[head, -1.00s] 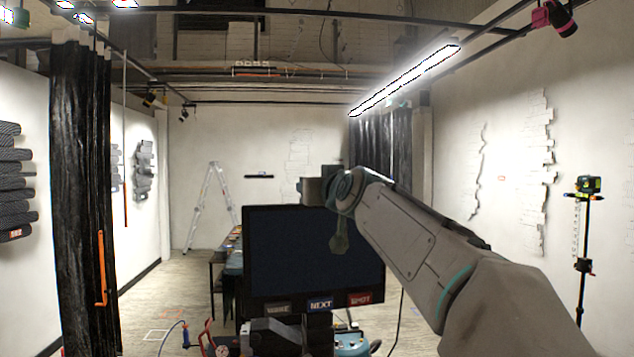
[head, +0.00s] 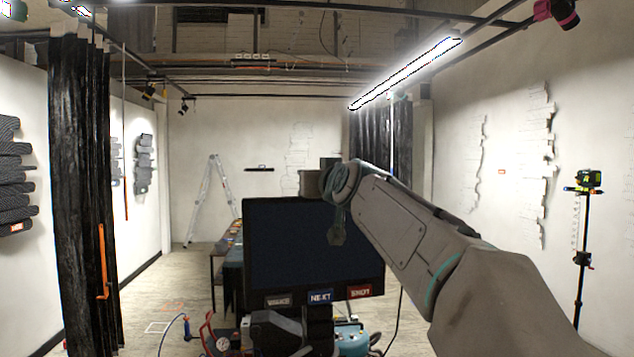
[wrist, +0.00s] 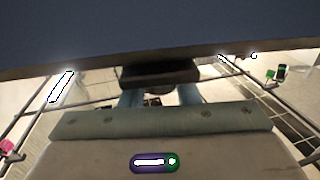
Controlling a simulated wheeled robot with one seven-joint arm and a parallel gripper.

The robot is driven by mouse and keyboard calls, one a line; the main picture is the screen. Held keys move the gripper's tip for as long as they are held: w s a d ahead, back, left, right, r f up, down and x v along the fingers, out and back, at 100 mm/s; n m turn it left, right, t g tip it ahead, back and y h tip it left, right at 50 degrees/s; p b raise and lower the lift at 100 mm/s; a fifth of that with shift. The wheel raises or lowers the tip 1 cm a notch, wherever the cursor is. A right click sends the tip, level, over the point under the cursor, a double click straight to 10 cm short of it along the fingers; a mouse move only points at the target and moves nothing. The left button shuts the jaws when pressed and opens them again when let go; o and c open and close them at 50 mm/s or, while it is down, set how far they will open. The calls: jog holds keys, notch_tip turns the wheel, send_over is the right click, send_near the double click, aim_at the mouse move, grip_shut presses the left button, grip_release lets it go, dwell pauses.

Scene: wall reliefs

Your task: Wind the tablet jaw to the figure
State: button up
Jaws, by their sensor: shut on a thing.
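A dark tablet (head: 313,245) stands upright in front of me, with labelled tabs along its lower edge; one reads NEXT. My arm reaches in from the right, and its end hangs over the tablet's top edge. In the wrist view the tablet's dark slab (wrist: 160,30) fills the top. A dark block (wrist: 160,74) sits against its edge, probably part of the tablet jaw. My gripper (wrist: 158,92) shows as two bluish fingers meeting this block, and it is shut on it. The fingertips are partly hidden. No figure or scale is readable.
A table (head: 230,255) stands behind the tablet on the left. Hoses and equipment (head: 222,343) lie low in front.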

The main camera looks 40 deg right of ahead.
jog(key=shift+d+f+m+g+h+b, duration=0.1)
jog(key=shift+m+g+h+b, duration=0.35)
jog(key=shift+b, duration=0.45)
jog(key=shift+f+m+g+h+b, duration=0.15)
jog(key=shift+m+h+b, duration=0.2)
jog(key=shift+h+b, duration=0.4)
jog(key=m+g+h+b, duration=0.2)
jog(key=h+b, duration=0.1)
jog(key=b, duration=0.3)
jog(key=shift+m, duration=0.3)
jog(key=shift+g+h+b, duration=0.3)
